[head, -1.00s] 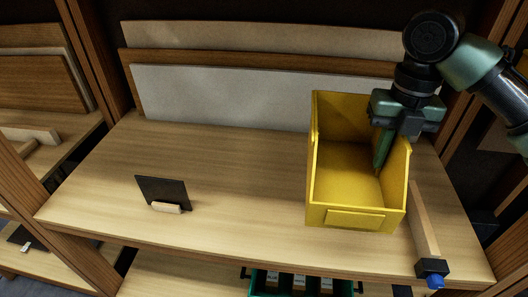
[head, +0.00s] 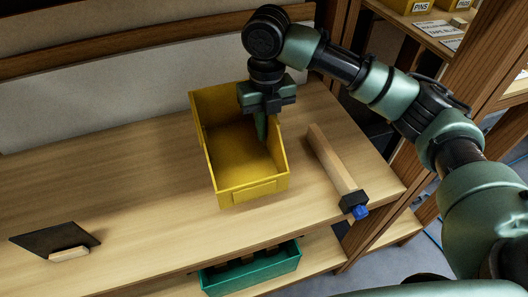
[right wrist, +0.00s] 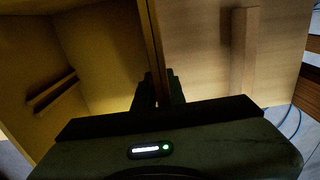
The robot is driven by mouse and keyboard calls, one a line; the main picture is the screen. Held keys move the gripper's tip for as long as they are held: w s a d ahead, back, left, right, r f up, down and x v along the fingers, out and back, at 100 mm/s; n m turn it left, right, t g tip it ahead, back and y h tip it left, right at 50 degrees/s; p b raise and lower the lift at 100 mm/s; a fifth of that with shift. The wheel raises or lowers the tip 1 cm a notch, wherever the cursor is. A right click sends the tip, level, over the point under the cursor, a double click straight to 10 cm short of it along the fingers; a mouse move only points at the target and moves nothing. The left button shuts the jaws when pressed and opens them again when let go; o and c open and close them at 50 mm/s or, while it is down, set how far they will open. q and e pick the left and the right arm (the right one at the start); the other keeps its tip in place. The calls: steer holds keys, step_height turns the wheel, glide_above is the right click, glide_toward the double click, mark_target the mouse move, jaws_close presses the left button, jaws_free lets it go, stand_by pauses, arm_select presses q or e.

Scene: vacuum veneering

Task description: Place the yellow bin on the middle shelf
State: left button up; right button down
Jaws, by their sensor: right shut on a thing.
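The yellow bin (head: 250,190) is upright and looks empty, over the right part of a wooden shelf board (head: 150,190). It seems to rest on the board, but I cannot see its underside. My right gripper (head: 261,125) points down and is shut on the bin's right wall, one finger inside the bin. In the right wrist view the fingers (right wrist: 158,90) straddle the yellow wall (right wrist: 100,60). My left gripper is not in view.
A wooden bar clamp (head: 330,160) with a blue knob lies just right of the bin. A black plate with a wooden handle (head: 55,240) lies at left. Pale panels (head: 90,100) stand behind. A green bin (head: 250,272) sits on the shelf below.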

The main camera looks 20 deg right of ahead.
mark_target(266, 147)
step_height(266, 147, down, 4)
steer(key=shift+s+f, duration=0.15)
steer(key=shift+f, duration=0.1)
steer(key=shift+f+p, duration=0.3)
steer(key=shift+f, duration=0.25)
step_height(266, 147, down, 3)
steer(key=shift+f+p, duration=0.2)
steer(key=shift+p, duration=0.15)
steer(key=shift+f, duration=0.15)
steer(key=shift+f, duration=0.1)
steer(key=c, duration=1.5)
jaws_free()
step_height(266, 147, up, 12)
steer(key=b, duration=0.2)
steer(key=shift+b, duration=0.35)
